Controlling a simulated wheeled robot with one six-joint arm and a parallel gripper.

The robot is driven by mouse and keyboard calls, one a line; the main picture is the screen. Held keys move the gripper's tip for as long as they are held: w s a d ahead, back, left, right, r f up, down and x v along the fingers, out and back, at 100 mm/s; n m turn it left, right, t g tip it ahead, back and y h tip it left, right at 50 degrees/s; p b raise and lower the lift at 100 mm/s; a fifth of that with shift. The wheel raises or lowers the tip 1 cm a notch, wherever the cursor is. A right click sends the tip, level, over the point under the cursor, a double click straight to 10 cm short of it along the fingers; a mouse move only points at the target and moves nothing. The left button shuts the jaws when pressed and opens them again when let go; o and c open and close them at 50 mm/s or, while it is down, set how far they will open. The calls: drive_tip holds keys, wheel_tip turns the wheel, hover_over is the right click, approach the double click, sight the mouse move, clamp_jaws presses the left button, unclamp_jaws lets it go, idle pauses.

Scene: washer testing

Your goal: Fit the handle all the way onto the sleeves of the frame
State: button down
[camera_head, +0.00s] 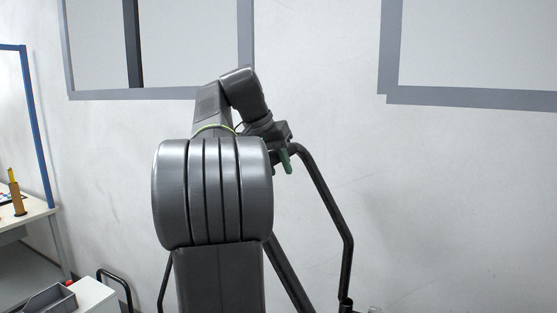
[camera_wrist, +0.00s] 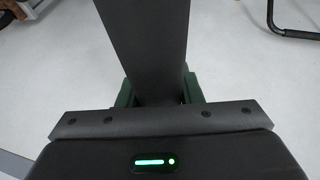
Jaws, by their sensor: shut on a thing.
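The handle (camera_head: 325,195) is a dark bent tube. In the head view it slopes down right from my gripper (camera_head: 287,158), then drops nearly upright. My gripper, with green fingers, is shut on its upper part. In the wrist view a wide dark bar of the handle (camera_wrist: 145,40) runs between the green fingers (camera_wrist: 158,92). At the bottom edge of the head view, the tube's right side meets a dark, thicker piece (camera_head: 346,304), perhaps a sleeve of the frame. Whether it is seated there I cannot tell. My arm hides much of the middle, and the rest of the frame is out of view.
A pale wall with grey-edged panels (camera_head: 470,101) stands behind. At left are a workbench (camera_head: 22,217) with a blue post, a grey bin (camera_head: 50,300) and a black rail (camera_head: 117,278). In the wrist view, a black tube (camera_wrist: 290,32) lies top right above pale floor.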

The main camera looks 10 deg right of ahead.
drive_tip(key=shift+w+d+f, duration=0.1)
drive_tip(key=shift+w+d, duration=0.1)
drive_tip(key=shift+d, duration=0.25)
drive_tip(key=shift+s+a+f, duration=0.1)
drive_tip(key=shift+a, duration=0.05)
